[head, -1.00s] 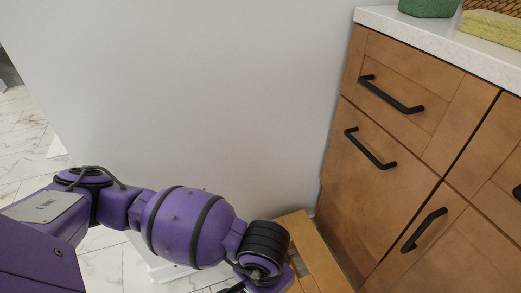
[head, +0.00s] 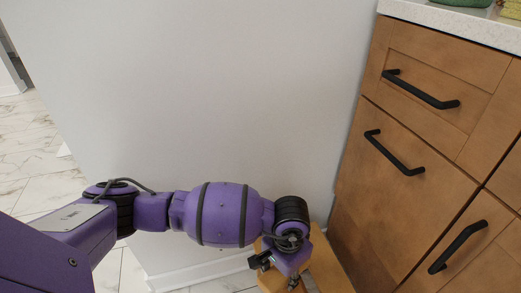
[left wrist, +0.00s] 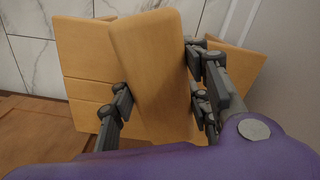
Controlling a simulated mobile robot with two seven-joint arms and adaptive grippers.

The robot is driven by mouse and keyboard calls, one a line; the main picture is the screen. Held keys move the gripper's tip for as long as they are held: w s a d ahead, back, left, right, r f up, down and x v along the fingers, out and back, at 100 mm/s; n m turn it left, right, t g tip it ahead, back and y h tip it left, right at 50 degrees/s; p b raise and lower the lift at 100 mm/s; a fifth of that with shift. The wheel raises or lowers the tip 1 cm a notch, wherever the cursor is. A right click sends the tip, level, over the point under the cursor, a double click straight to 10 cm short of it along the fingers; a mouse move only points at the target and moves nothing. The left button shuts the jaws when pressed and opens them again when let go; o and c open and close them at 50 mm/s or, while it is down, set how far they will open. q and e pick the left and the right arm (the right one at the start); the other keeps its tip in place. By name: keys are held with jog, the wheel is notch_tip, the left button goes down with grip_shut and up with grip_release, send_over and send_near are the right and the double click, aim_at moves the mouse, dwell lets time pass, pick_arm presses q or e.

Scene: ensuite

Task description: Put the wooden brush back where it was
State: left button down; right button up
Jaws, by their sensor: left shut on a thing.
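The wooden brush shows in the left wrist view as a smooth, light-brown wooden block (left wrist: 150,50) between my left gripper's fingers. My left gripper (left wrist: 162,100) is shut on it, with dark fingers on both sides. Any bristles are hidden from this side. In the head view the left gripper (head: 277,272) is low in the picture, over a slatted wooden stool or bench (head: 328,265). This wooden surface (left wrist: 85,90) also lies behind the brush in the left wrist view. I cannot tell whether the brush touches it. My right gripper is not in view.
A wooden cabinet (head: 400,190) with black handles stands close on the right, under a white countertop (head: 455,22) with green and yellow items at the edge of view. A plain pale wall (head: 200,90) is behind my arm. Marble-tiled floor (head: 35,150) is clear at the left.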

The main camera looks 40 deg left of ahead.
pick_arm(q)
jog(key=f, duration=0.1)
jog(key=f+b, duration=0.1)
jog(key=shift+w+f, duration=0.3)
jog(key=shift+f, duration=0.25)
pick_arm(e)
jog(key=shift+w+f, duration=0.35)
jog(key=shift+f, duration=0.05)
pick_arm(q)
jog(key=shift+f, duration=0.2)
jog(key=c, duration=0.9)
grip_release()
jog(key=shift+c, duration=0.2)
jog(key=shift+r, duration=0.1)
notch_tip(320, 180, up, 11)
jog(key=p, duration=0.4)
jog(key=shift+r, duration=0.2)
jog(key=shift+r+p, duration=0.3)
jog(key=shift+r, duration=0.1)
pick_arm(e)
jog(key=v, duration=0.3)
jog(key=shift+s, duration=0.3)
